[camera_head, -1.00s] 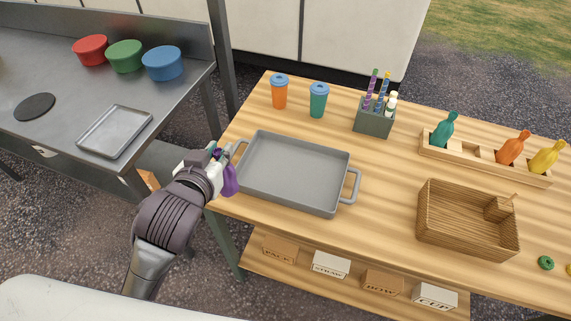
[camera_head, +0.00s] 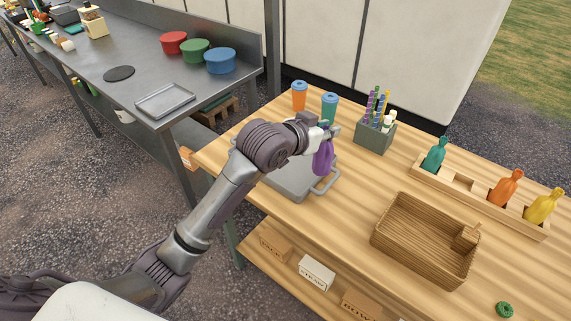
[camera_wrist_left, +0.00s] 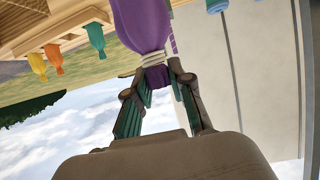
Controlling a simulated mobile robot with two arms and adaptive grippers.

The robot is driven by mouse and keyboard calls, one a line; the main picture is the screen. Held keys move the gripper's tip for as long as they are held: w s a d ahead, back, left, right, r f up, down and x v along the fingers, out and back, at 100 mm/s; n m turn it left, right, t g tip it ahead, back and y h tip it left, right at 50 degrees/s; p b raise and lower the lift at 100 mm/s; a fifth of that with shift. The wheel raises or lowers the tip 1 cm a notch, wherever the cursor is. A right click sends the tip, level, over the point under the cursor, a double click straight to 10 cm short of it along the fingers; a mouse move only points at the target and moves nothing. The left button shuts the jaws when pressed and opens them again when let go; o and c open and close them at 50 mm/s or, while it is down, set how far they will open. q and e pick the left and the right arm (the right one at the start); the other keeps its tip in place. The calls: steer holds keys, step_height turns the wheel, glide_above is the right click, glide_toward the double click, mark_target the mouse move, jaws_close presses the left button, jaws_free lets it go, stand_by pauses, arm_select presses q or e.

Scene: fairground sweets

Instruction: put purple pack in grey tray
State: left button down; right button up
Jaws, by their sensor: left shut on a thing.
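The purple pack (camera_head: 323,162) hangs from my left gripper (camera_head: 325,134), which is shut on its tied neck. In the left wrist view the purple pack (camera_wrist_left: 143,28) fills the top middle, and the fingers of my left gripper (camera_wrist_left: 158,80) close on its narrow end. The grey tray (camera_head: 296,184) lies on the wooden table, mostly hidden behind my left arm. Its right handle (camera_head: 326,185) shows. The pack appears in front of or above the tray's right side, and its height over it is hard to tell. My right gripper is not in view.
An orange cup (camera_head: 299,98) and a teal cup (camera_head: 329,107) stand behind the tray. A grey-green holder (camera_head: 374,137) with straws is to the right.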

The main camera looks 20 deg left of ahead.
arm_select(q)
steer(key=shift+w+d+r, duration=0.1)
steer(key=shift+w+r, duration=0.4)
steer(key=shift+w, duration=0.35)
steer(key=shift+w+r+h, duration=0.15)
steer(key=shift+w+h, duration=0.15)
steer(key=shift+w, duration=0.05)
steer(key=w+a+f+p, duration=0.2)
steer(key=w+a+f, duration=0.2)
steer(key=a+f, duration=0.6)
steer(key=shift+w+f+m+p, duration=0.3)
steer(key=shift+f, duration=0.15)
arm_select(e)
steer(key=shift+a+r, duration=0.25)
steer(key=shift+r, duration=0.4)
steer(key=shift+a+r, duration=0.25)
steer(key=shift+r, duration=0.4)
arm_select(q)
steer(key=c, duration=1)
jaws_free()
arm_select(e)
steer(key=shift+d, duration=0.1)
arm_select(q)
steer(key=shift+r, duration=0.1)
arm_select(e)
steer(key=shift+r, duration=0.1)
